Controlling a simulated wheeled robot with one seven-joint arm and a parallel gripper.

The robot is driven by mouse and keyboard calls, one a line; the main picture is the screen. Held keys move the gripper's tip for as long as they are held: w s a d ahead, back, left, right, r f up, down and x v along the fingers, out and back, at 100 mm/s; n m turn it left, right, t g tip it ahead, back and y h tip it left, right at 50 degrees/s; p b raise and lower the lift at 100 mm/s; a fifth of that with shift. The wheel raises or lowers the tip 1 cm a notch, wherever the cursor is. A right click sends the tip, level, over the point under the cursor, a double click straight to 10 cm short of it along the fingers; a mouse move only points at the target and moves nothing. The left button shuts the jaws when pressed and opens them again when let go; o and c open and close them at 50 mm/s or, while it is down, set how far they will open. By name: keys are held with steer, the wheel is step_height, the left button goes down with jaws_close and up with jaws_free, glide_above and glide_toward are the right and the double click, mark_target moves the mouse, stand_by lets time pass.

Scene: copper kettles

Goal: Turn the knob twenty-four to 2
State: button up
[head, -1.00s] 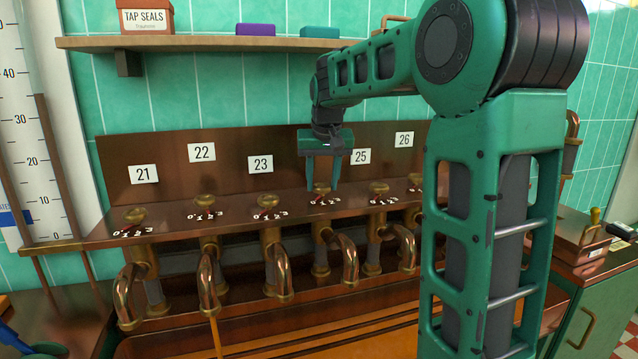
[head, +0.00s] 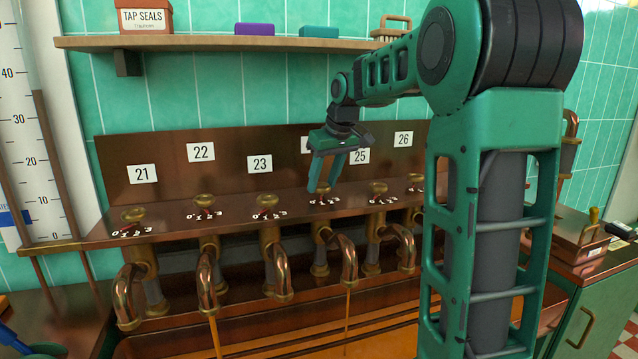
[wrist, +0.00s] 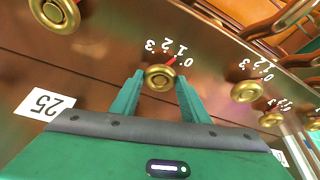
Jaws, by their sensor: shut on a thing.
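Knob twenty-four (head: 322,197) is a brass knob on the copper ledge, between the knobs under plates 23 and 25. My gripper (head: 323,188) is shut on it from above; in the wrist view the brass knob (wrist: 160,77) sits between the two green fingers. Its red pointer (wrist: 170,61) aims near the 1 on the white 0 to 3 scale (wrist: 167,47); the exact reading is hard to tell. Its copper spout (head: 346,258) runs a thin orange stream (head: 347,310). Most of its number plate is hidden behind my gripper.
Neighbouring knobs stand close by, under plate 23 (head: 260,164) and plate 25 (head: 359,157). The spout under plate 22 (head: 201,152) also runs orange. A shelf (head: 220,43) crosses the wall above. A tall gauge (head: 35,150) stands at the left.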

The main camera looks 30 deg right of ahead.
steer(key=n, duration=0.2)
steer(key=n+y, duration=0.1)
steer(key=n, duration=0.1)
steer(key=n+y, duration=0.1)
steer(key=n, duration=0.1)
steer(key=shift+w+d, duration=0.1)
steer(key=shift+d, duration=0.2)
steer(key=shift+r, duration=0.1)
stand_by(0.3)
steer(key=o, duration=1.1)
steer(key=shift+c, duration=0.2)
steer(key=shift+g+y, duration=0.3)
steer(key=shift+d+r, duration=0.15)
steer(key=shift+r, duration=0.3)
steer(key=v, duration=0.4)
steer(key=shift+s+d, duration=0.15)
steer(key=shift+s, duration=0.2)
steer(key=s+d, duration=0.2)
steer(key=s, duration=0.1)
steer(key=s+d, duration=0.2)
steer(key=s, duration=0.1)
steer(key=s+d, duration=0.2)
steer(key=s, duration=0.1)
steer(key=shift+s+f, duration=0.1)
steer(key=shift+s, duration=0.2)
